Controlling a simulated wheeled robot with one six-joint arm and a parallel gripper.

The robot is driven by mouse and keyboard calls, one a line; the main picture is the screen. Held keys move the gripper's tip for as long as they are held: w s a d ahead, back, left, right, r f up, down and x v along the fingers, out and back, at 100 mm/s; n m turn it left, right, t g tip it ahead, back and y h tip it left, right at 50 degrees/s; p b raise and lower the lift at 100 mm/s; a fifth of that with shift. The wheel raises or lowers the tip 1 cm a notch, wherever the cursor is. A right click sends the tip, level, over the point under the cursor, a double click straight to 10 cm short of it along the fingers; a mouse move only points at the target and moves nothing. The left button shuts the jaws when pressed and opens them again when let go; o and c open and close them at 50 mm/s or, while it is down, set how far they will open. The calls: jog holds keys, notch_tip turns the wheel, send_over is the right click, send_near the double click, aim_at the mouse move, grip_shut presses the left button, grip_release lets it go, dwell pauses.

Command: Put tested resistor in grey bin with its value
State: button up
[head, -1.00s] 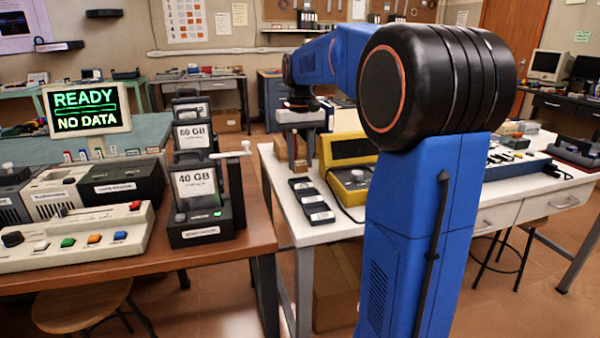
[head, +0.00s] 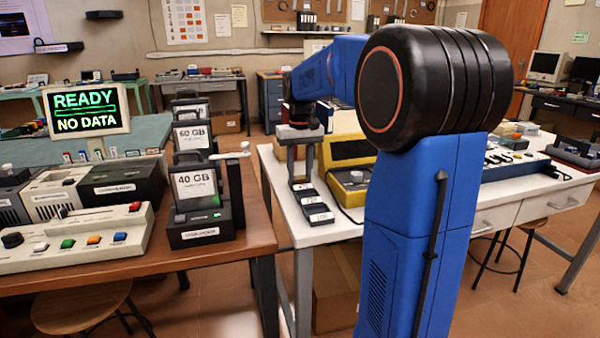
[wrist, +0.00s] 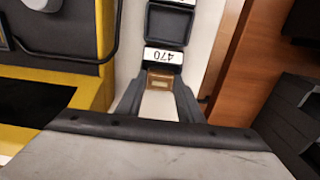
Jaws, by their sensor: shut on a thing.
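My gripper (head: 301,178) reaches down over the white table, at the far end of a row of grey bins (head: 316,209). In the wrist view my gripper (wrist: 158,92) is shut on a small brownish resistor (wrist: 160,78), partly hidden between its fingers. Just ahead of the fingertips is a grey bin (wrist: 166,28) with a white label (wrist: 163,57) reading 470, upside down in this view. Another label shows in part at the top edge. The bin labels in the head view are too small to read.
The yellow tester (head: 350,152) stands right beside the bins; its yellow edge (wrist: 98,95) is close left of my gripper in the wrist view. A brown bench (head: 262,225) with a 40 GB drive dock (head: 200,232) is to the left. A screen (head: 86,110) reads READY, NO DATA.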

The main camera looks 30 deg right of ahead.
aim_at(300, 177)
jog(key=shift+s+f, duration=0.15)
jog(key=shift+f, duration=0.45)
jog(key=o, duration=1.1)
jog(key=shift+c, duration=0.2)
jog(key=shift+o, duration=0.2)
jog(key=shift+r, duration=0.5)
notch_tip(300, 177, up, 12)
jog(key=shift+r, duration=0.2)
